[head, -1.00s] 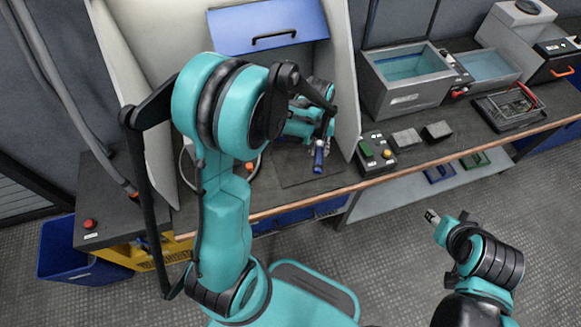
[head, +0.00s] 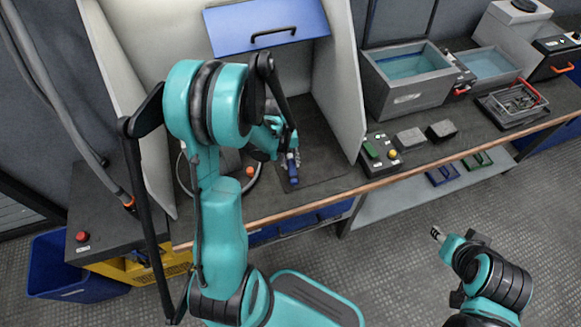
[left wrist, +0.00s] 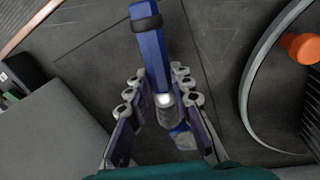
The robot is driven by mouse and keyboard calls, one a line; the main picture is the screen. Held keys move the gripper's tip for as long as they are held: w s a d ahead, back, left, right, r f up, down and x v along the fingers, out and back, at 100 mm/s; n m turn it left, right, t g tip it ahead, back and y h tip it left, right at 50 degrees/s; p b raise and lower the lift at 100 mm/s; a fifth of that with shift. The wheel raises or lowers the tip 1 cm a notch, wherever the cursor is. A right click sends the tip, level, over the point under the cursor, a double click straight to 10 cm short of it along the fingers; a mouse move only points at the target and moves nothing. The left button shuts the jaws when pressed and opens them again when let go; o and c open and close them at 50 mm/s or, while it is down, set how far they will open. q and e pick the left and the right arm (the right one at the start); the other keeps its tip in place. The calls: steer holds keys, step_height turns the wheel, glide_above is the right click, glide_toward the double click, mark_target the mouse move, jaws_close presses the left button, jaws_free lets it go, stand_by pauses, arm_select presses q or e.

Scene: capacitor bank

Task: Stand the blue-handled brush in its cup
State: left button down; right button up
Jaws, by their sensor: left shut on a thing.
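The blue-handled brush (head: 293,175) is in my left gripper (head: 290,158), inside the grey booth over the dark bench top. In the left wrist view, the blue handle (left wrist: 150,45) with its black band points to the top of the picture. A pale collar sits between the fingers of my left gripper (left wrist: 162,92), which are shut on the brush. The lower end is partly hidden between the fingers. My right gripper (head: 437,233) is over the floor, away from the bench; its jaws are too small to read. I cannot make out the cup in either view.
A curved grey hose (left wrist: 252,90) and an orange knob-like part (left wrist: 303,47) lie beside the brush. The booth's right wall (head: 345,90) stands close by. A control box (head: 380,150) and grey blocks (head: 410,138) sit outside it. The bench's front edge is near.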

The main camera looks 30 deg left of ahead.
mark_target(289, 162)
arm_select(q)
steer(key=shift+f+b, duration=0.5)
steer(key=shift+f, duration=1.05)
steer(key=shift+f, duration=0.1)
steer(key=c, duration=1.8)
jaws_free()
steer(key=shift+f, duration=0.1)
steer(key=o, duration=0.5)
steer(key=shift+c, duration=0.2)
